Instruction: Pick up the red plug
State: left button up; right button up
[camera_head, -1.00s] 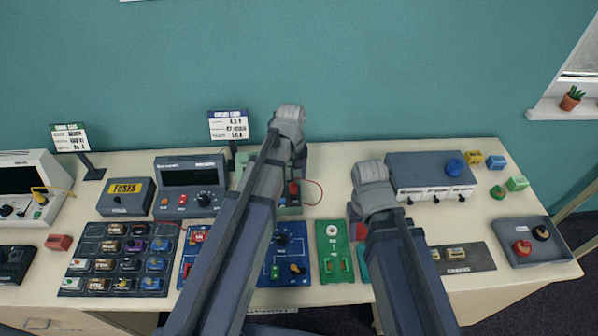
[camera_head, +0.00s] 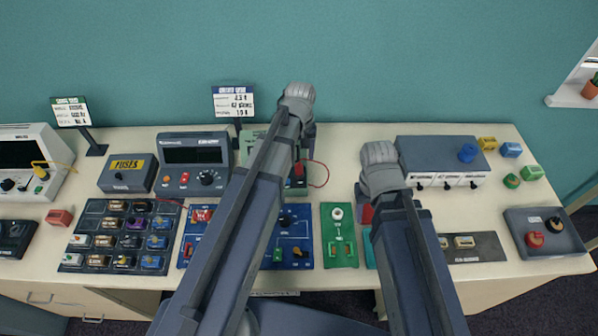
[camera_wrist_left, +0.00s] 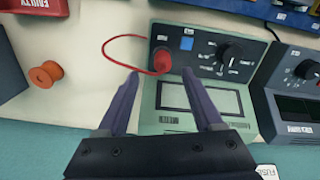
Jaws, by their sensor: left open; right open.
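The red plug (camera_wrist_left: 162,60) sits at a corner of the green meter (camera_wrist_left: 200,98), with a looping red lead. In the head view the plug (camera_head: 299,170) shows partly beside my left arm. My left gripper (camera_wrist_left: 160,78) is open, its fingertips on either side of the plug's near end in the wrist view, with nothing held. I cannot tell its exact height above the plug. In the head view the left gripper is mostly hidden by its own arm. My right gripper (camera_head: 362,192) is open and largely hidden behind its forearm, near a red item (camera_head: 367,213).
A dark grey meter (camera_head: 195,165) stands left of the green meter. A small sign (camera_head: 233,100) stands behind. An orange spool (camera_wrist_left: 46,74) lies on bare tabletop. A grey box (camera_head: 440,160) is at right. Boards (camera_head: 338,235) line the front of the table.

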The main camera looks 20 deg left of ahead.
aim_at(299, 164)
pick_arm(q)
notch_tip(299, 164, down, 5)
jog(key=b, duration=0.5)
jog(key=shift+s+a+f, duration=0.1)
jog(key=shift+s+a, duration=0.05)
jog(key=shift+c, duration=0.2)
grip_shut()
